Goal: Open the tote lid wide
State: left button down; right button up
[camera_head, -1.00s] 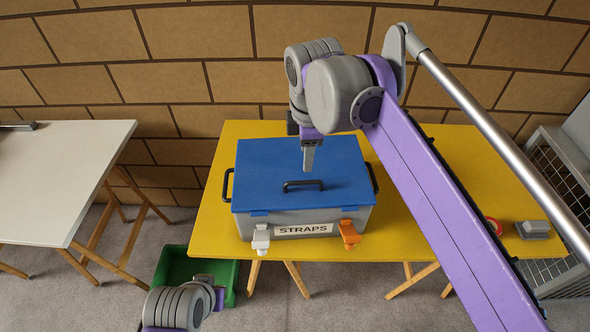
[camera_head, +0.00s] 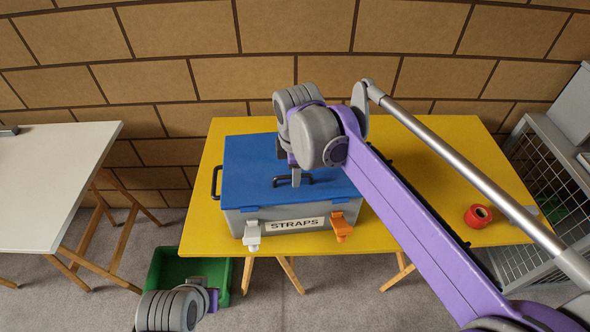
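The grey tote (camera_head: 290,212) with a STRAPS label stands on the yellow table (camera_head: 215,238). Its blue lid (camera_head: 245,165) is down flat, with a black handle (camera_head: 308,181) near its front edge. A white latch (camera_head: 252,236) and an orange latch (camera_head: 341,228) stick out at the tote's front, below the lid's edge. My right gripper (camera_head: 296,182) points down at the lid handle, its tips at the bar; whether it is closed around it I cannot tell. My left arm's wrist is at the bottom left; its gripper (camera_head: 212,300) is mostly hidden.
A red tape roll (camera_head: 478,216) lies on the table's right side, partly near my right arm. A green bin (camera_head: 165,268) is on the floor at front left. A white table (camera_head: 50,190) stands left, a wire cage (camera_head: 535,165) right. The brick wall is close behind.

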grip_shut()
dwell(1.2)
